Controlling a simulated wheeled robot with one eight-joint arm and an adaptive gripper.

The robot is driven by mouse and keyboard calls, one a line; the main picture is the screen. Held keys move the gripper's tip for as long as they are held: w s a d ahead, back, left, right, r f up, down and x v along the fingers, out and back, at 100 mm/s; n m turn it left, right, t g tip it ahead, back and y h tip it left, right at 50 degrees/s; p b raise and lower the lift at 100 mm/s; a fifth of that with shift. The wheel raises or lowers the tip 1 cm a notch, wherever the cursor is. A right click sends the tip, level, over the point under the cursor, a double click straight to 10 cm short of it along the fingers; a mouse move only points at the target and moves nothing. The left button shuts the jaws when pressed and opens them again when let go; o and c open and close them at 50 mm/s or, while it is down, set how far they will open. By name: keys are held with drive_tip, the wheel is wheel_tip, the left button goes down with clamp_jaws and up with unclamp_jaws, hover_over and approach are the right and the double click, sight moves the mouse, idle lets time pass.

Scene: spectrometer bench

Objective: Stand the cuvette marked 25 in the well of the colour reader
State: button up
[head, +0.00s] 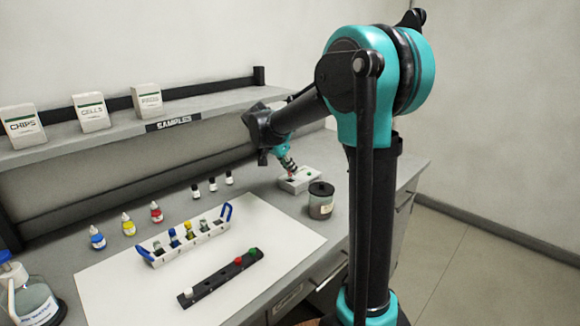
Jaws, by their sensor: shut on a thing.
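The colour reader (304,183) is a small white box with a green spot on top, at the back right of the bench. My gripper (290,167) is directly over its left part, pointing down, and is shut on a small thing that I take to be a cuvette. The held thing is too small and covered to make out, and no mark can be read. I cannot tell whether it is in the well or just above it. A white rack (208,236) with blue end handles holds several cuvettes with clear, blue and yellow contents; their marks are unreadable here.
A dark-lidded jar (320,201) stands just in front of the reader. A dark strip (222,280) with coloured knobs lies on the white mat (130,295). Blue, yellow and red dropper bottles (128,226) and small dark-capped vials stand behind. The shelf (190,110) overhangs the back.

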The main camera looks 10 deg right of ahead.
drive_tip(key=shift+f, duration=0.25)
idle(0.4)
drive_tip(key=shift+f, duration=0.35)
drive_tip(key=shift+f, duration=0.35)
idle(0.3)
drive_tip(key=shift+r, duration=0.8)
drive_tip(key=shift+f, duration=0.7)
drive_tip(key=shift+f, duration=0.3)
drive_tip(key=shift+r, duration=0.1)
drive_tip(key=shift+r, duration=0.9)
drive_tip(key=shift+f, duration=0.65)
idle(0.6)
